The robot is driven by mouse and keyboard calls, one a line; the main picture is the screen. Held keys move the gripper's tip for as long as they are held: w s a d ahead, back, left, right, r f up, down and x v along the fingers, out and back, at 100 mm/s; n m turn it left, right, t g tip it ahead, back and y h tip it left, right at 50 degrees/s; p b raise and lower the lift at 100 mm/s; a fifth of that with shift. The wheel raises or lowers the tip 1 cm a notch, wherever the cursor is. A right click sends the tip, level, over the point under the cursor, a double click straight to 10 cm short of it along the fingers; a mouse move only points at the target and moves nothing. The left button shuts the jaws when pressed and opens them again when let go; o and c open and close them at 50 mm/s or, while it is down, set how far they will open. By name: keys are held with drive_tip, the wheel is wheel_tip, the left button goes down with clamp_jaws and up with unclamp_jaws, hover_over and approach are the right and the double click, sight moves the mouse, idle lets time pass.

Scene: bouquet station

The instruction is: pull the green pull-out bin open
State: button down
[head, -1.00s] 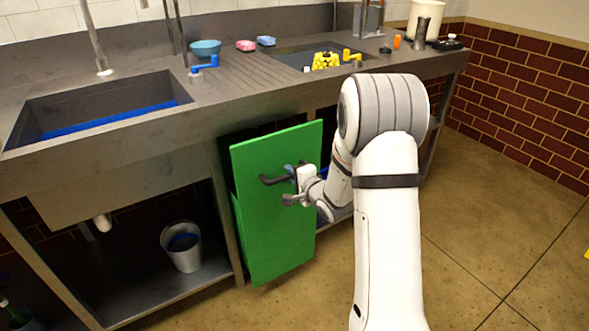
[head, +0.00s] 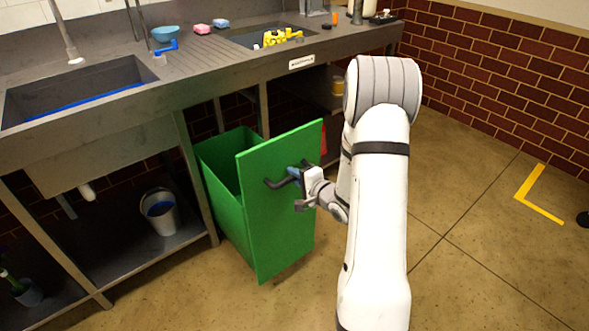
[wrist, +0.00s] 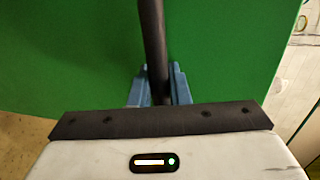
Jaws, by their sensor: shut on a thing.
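The green pull-out bin (head: 276,203) stands well out from under the metal counter in the head view, and its open top and dark inside show behind the front panel. A dark bar handle (head: 276,183) is on the front panel. My gripper (head: 296,175) is at the handle, shut on it. In the wrist view the blue fingertips (wrist: 154,84) sit on both sides of the dark handle bar (wrist: 153,45), with the green panel behind.
A grey bucket (head: 159,212) stands on the lower shelf to the left.

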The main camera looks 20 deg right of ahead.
drive_tip(key=shift+s+a+f, duration=0.1)
drive_tip(key=shift+s+a, duration=0.15)
drive_tip(key=shift+s, duration=0.25)
drive_tip(key=c, duration=1.6)
unclamp_jaws()
drive_tip(key=shift+c, duration=0.2)
drive_tip(key=shift+o, duration=1)
drive_tip(key=shift+d, duration=0.15)
drive_tip(key=shift+d, duration=0.1)
drive_tip(key=p+v, duration=0.1)
drive_tip(key=v, duration=0.6)
drive_tip(key=shift+s+d, duration=0.15)
drive_tip(key=shift+s, duration=0.2)
